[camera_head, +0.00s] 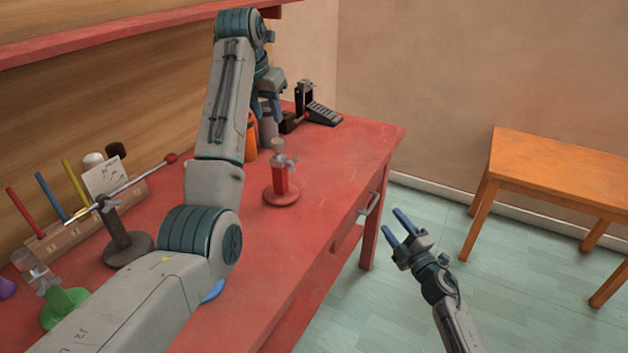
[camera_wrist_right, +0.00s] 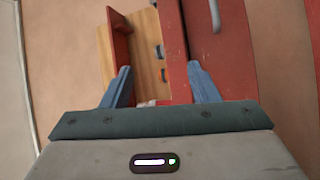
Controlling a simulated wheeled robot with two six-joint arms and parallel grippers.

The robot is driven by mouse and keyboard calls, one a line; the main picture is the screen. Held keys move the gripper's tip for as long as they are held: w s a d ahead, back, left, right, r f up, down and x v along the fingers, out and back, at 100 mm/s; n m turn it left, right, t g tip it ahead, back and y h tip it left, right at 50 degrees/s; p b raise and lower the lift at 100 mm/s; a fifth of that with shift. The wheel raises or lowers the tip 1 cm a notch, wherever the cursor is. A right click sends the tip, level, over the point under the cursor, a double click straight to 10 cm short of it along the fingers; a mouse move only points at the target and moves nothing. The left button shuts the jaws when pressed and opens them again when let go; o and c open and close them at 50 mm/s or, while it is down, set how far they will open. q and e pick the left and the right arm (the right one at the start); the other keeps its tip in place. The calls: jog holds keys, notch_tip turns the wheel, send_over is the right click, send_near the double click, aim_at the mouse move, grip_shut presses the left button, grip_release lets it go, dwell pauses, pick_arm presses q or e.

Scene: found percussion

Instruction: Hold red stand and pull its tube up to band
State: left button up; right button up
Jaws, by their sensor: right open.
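The red stand (camera_head: 281,196) stands upright on the red workbench (camera_head: 335,165), right of my left arm in the head view. It has a round base and a short red post. A metal clamp with a wing knob (camera_head: 287,161) sits on top, with a short grey tube end (camera_head: 278,146) above it. No band on the tube can be made out. My left gripper (camera_head: 266,108) is behind the stand near the bottles, apart from it; its fingers are partly hidden. My right gripper (camera_head: 394,223) is open and empty off the bench's right side; its fingers also show in the right wrist view (camera_wrist_right: 160,76).
A dark stand (camera_head: 127,246) with a rod and a green stand (camera_head: 66,306) are left. A handle (camera_head: 369,203) juts from the bench front.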

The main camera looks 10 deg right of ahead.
jog(key=w+a+r+n+y, duration=0.2)
jog(key=a+r+n+y, duration=0.1)
jog(key=r+n+y, duration=0.15)
jog(key=n+g+y, duration=0.1)
jog(key=n+g, duration=1)
jog(key=n, duration=1.2)
send_near(286, 183)
jog(key=shift+w+a+r+m, duration=0.15)
jog(key=shift+w+r+m, duration=0.05)
jog(key=shift+r+m, duration=0.1)
jog(key=shift+w+a+r+n+g, duration=0.1)
jog(key=shift+w+a+n+g, duration=0.2)
jog(key=shift+n, duration=0.45)
jog(key=shift+w+a+h, duration=0.15)
jog(key=shift+a+h, duration=0.2)
jog(key=shift+a, duration=0.1)
jog(key=x, duration=1)
jog(key=shift+f, duration=0.25)
grip_shut()
